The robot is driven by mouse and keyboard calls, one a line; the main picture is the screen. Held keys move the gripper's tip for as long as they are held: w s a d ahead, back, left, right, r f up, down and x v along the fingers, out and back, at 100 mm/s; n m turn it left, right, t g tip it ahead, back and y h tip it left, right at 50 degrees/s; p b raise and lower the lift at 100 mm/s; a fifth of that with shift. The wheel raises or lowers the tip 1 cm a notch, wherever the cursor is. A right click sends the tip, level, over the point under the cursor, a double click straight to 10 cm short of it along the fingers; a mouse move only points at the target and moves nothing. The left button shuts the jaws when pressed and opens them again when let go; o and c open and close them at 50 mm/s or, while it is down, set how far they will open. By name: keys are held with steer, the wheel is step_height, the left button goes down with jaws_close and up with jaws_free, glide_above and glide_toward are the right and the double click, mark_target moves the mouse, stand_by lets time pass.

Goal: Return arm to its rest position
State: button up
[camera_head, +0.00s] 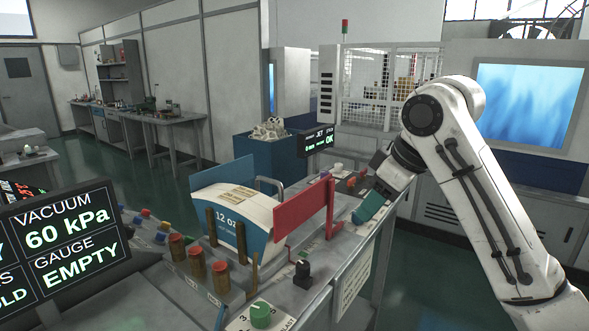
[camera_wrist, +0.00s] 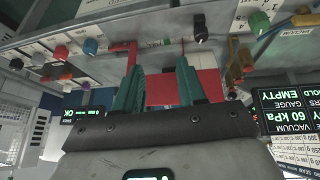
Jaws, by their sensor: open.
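My arm (camera_head: 455,150) reaches in from the right in the head view, bent at its elbow, with its end low over the right edge of the workbench. My gripper (camera_head: 368,208) has teal fingers and hangs to the right of the red panel (camera_head: 300,207). In the wrist view the two teal fingers of my gripper (camera_wrist: 158,82) stand apart with nothing visible held between them. The red panel (camera_wrist: 172,88) shows behind the fingers there, apart from them as far as I can tell.
The workbench (camera_head: 290,295) carries a blue-and-white stack marked 12 oz (camera_head: 232,213), wooden posts, red-capped cylinders (camera_head: 197,262) and knobs, including a green one (camera_head: 261,314). A gauge screen (camera_head: 65,240) stands at the left. A blue bin (camera_head: 262,152) stands behind. Green floor (camera_head: 425,275) shows right of the bench.

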steer(key=s+f+m, duration=0.2)
steer(key=s+f, duration=0.3)
steer(key=f, duration=0.4)
steer(key=s+f+m+y+p, duration=0.15)
steer(key=s+f, duration=0.25)
steer(key=f, duration=0.6)
steer(key=s+f+m+h, duration=0.1)
steer(key=s+f+m, duration=0.3)
steer(key=f, duration=0.5)
steer(key=s+d+f+m+g+h, duration=0.1)
steer(key=s+d+f, duration=0.3)
steer(key=s, duration=0.6)
steer(key=s+d+f+m+g+h, duration=0.1)
steer(key=s+d+f, duration=0.3)
steer(key=s, duration=0.6)
steer(key=s+d+f+m+g+h, duration=0.1)
steer(key=s+d+f, duration=0.3)
steer(key=s, duration=0.6)
steer(key=shift+d+f+h, duration=0.4)
steer(key=shift+d+h, duration=0.15)
steer(key=shift+h, duration=0.1)
